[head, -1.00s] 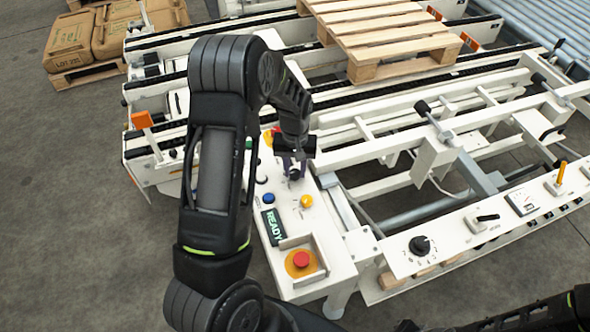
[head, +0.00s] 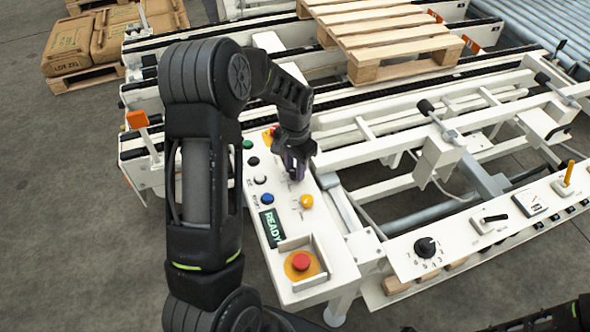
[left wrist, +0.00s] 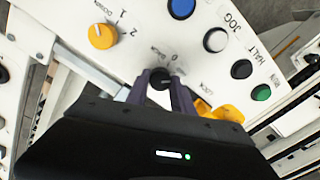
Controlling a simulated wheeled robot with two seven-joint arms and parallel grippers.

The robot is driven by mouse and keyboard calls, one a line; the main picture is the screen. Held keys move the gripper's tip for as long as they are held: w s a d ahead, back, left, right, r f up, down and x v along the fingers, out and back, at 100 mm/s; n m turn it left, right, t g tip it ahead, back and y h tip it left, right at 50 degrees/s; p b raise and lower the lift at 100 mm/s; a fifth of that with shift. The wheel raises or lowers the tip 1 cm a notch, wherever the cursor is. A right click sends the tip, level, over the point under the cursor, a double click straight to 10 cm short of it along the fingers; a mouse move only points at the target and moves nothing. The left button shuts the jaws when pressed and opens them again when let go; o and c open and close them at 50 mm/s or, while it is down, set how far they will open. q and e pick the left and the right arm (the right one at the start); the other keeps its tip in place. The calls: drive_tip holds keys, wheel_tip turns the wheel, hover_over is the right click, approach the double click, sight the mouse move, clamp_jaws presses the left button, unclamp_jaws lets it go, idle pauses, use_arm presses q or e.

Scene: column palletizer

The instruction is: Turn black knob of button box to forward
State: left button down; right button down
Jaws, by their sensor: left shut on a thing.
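The white button box (head: 328,262) stands below my left arm in the head view. My left gripper (head: 293,172) points down at its upper part. In the left wrist view the two fingers of my left gripper (left wrist: 160,86) are closed around the sides of the black knob (left wrist: 161,79). Lettering around the knob is partly readable, with a 0 and what looks like "BACK"; the fingers hide some of it. The knob's exact pointer direction is hard to tell. My right gripper is not visible; only a dark piece of arm shows at the lower right of the head view.
Near the knob are a yellow knob (left wrist: 102,36), a blue button (left wrist: 181,8), a white button (left wrist: 215,40), a black button (left wrist: 241,69) and a green button (left wrist: 261,93). A wooden pallet (head: 395,72) rests on the conveyor behind.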

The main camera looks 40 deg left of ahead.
sight(295, 172)
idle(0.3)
use_arm(q)
drive_tip(key=c, duration=1.1)
unclamp_jaws()
wheel_tip(295, 172, up, 8)
drive_tip(key=shift+f+b, duration=0.1)
drive_tip(key=shift+b, duration=0.35)
drive_tip(key=shift+s, duration=0.1)
